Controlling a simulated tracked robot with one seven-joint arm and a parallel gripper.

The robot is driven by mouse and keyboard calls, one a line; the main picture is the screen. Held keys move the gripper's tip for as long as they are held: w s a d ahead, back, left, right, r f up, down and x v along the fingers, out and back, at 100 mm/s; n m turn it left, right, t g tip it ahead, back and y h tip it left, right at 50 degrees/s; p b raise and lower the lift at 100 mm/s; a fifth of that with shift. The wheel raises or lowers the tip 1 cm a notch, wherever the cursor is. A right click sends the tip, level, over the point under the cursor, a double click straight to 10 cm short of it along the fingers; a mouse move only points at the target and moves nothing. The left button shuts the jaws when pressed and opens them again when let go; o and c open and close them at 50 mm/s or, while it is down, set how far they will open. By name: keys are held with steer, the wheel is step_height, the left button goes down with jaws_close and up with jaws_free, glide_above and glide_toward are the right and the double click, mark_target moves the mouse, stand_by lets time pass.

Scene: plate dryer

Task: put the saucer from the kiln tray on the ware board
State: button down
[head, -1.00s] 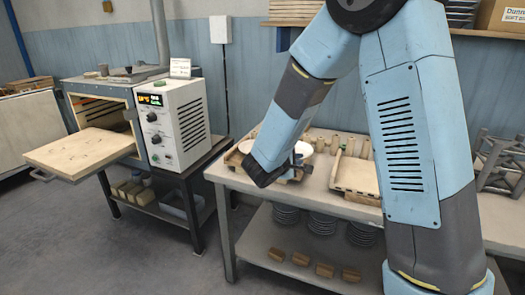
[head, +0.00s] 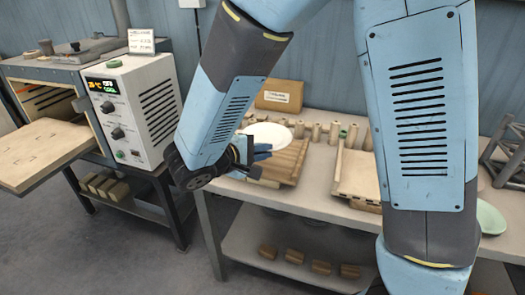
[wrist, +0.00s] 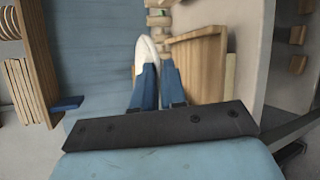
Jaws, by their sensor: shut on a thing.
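The saucer (head: 268,134) is white and round and shows as a wide ellipse in the head view. My gripper (head: 262,152) is shut on its near rim. In the wrist view the saucer (wrist: 147,58) appears nearly edge-on at the blue fingers (wrist: 160,82). The wooden ware board (head: 291,160) lies on the table just under and right of the saucer; it also shows in the wrist view (wrist: 197,62). I cannot tell whether saucer and board touch. The kiln tray (head: 42,152) sticks out of the kiln at the left, with nothing on it.
A cardboard box (head: 279,96) and several small cylinders (head: 318,130) stand behind the board. A pale tray (head: 357,172) lies to its right. A pale green dish (head: 490,217) and a dark metal rack (head: 507,155) are at the far right.

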steer(key=w+d+f, duration=0.1)
steer(key=w, duration=0.1)
steer(key=w+d+f, duration=0.1)
steer(key=w, duration=0.2)
steer(key=w+f, duration=0.1)
steer(key=w, duration=0.1)
steer(key=shift+w+d+f, duration=0.3)
steer(key=shift+d, duration=0.1)
glide_above(276, 169)
steer(key=s, duration=0.1)
steer(key=f, duration=0.4)
steer(key=shift+a+f, duration=0.35)
steer(key=shift+w+d+f, duration=0.3)
steer(key=shift+w+f, duration=0.3)
steer(key=shift+f, duration=1.7)
steer(key=c, duration=1.5)
jaws_free()
steer(key=shift+o, duration=0.2)
